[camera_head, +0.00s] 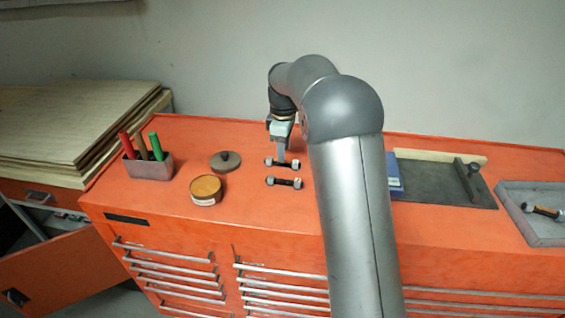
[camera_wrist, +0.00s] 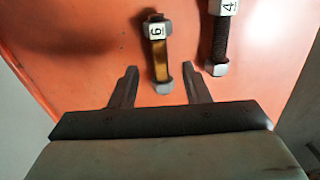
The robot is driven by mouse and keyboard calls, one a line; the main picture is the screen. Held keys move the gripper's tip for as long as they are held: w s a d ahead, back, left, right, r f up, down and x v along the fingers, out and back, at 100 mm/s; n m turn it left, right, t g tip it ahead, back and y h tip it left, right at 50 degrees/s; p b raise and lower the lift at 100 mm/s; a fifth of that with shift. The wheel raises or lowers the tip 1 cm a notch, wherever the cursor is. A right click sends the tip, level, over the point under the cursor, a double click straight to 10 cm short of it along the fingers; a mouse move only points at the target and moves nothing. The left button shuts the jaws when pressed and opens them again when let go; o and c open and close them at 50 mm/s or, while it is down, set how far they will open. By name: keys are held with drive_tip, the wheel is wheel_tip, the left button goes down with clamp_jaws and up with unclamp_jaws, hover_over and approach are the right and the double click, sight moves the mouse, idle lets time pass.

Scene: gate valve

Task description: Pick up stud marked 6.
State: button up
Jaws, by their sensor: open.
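The stud marked 6 (camera_wrist: 158,55) shows in the wrist view, lying on the orange cabinet top, with a brass-coloured shank and pale nuts at its ends. My gripper (camera_wrist: 160,80) is open and empty. Its two dark fingers are spread, with the near end of this stud in line with the gap between them. The stud marked 4 (camera_wrist: 221,40), with a dark threaded shank, lies to the right of it. In the head view my gripper (camera_head: 282,158) is at the farther of two studs; the numbers are not readable there.
A tin (camera_head: 206,190), a round lid (camera_head: 225,161) and a pen holder (camera_head: 149,167) stand left of the studs. My arm hides part of the cabinet.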

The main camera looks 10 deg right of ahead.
wheel_tip(320, 180, down, 4)
drive_tip(key=shift+a+f+p, duration=0.15)
drive_tip(key=shift+p, duration=0.3)
clamp_jaws()
drive_tip(key=shift+r, duration=0.2)
